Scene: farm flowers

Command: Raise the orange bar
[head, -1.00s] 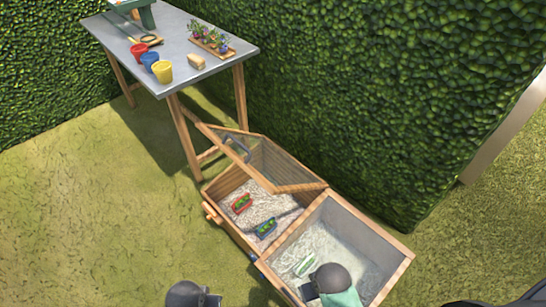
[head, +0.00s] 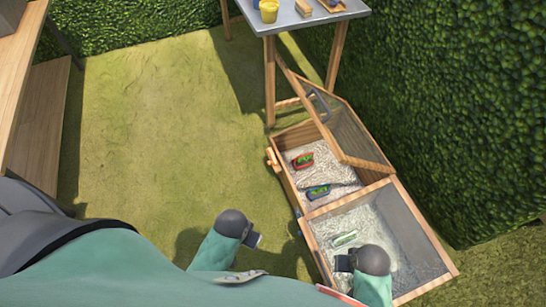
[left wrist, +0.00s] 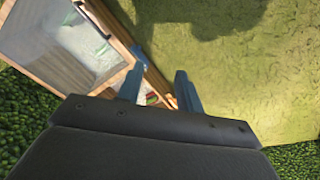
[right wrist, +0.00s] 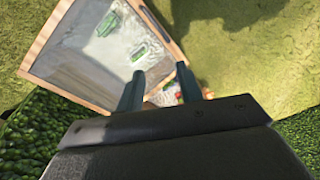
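A small orange bar (head: 273,161) sits on the outer left side of the wooden cold frame (head: 287,187), near its far end. My left gripper (head: 256,240) hangs over the grass left of the frame, apart from the bar. In the left wrist view its two fingers (left wrist: 158,85) are spread with nothing between them. My right gripper (head: 343,263) is above the frame's near compartment. In the right wrist view its fingers (right wrist: 161,87) are also apart and empty.
The far compartment's glazed lid (head: 345,125) stands raised. A red tray (head: 303,160) and a blue tray (head: 318,191) lie inside that compartment; a green-white tray (head: 345,238) lies in the near one. A metal-topped table (head: 300,17) stands behind. Grass left of the frame is clear.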

